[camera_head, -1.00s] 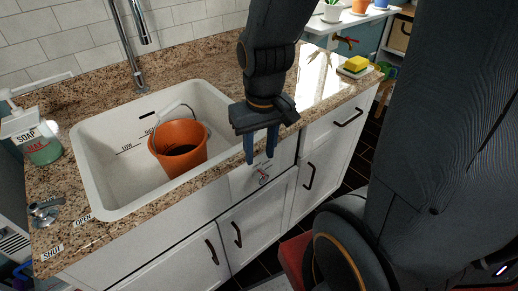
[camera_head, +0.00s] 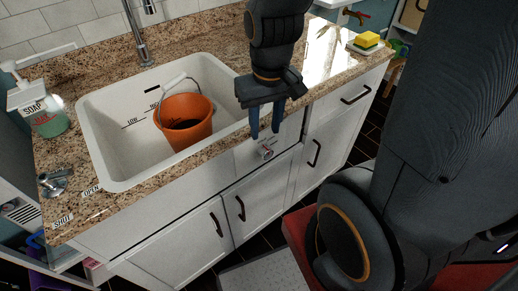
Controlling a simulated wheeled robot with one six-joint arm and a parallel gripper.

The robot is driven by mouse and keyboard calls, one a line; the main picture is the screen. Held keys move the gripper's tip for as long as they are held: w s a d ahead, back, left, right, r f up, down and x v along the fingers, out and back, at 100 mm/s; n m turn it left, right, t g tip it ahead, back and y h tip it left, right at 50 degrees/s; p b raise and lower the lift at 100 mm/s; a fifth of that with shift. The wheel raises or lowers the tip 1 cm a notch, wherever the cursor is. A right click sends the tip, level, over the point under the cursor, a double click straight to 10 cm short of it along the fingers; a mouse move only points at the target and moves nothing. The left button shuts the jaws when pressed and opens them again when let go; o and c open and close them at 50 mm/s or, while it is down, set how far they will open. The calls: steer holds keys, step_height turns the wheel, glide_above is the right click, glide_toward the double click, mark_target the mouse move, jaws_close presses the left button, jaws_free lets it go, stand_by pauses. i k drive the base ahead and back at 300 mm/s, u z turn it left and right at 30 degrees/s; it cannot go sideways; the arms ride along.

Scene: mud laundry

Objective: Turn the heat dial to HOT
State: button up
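The heat dial (camera_head: 266,151) is a small pale knob with a red mark on the white cabinet front, just below the counter edge and right of the sink. Its labels are too small to read, so I cannot tell its setting. My gripper (camera_head: 265,133) points down in front of the cabinet, with its two blue fingers apart and nothing between them. The fingertips appear just above the dial in the picture. I cannot tell how far in front of it they are, and no contact shows.
The white sink (camera_head: 115,150) holds an orange bucket (camera_head: 184,133). A soap dispenser (camera_head: 47,118) and a metal lever (camera_head: 55,183) by OPEN and SHUT labels are at left. A yellow sponge (camera_head: 367,40) lies at the counter's right end. Black cabinet handles (camera_head: 314,152) stick out below.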

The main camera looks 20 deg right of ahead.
mark_target(264, 151)
steer(key=z, duration=1.25)
steer(key=k, duration=1.15)
steer(key=u, duration=1.1)
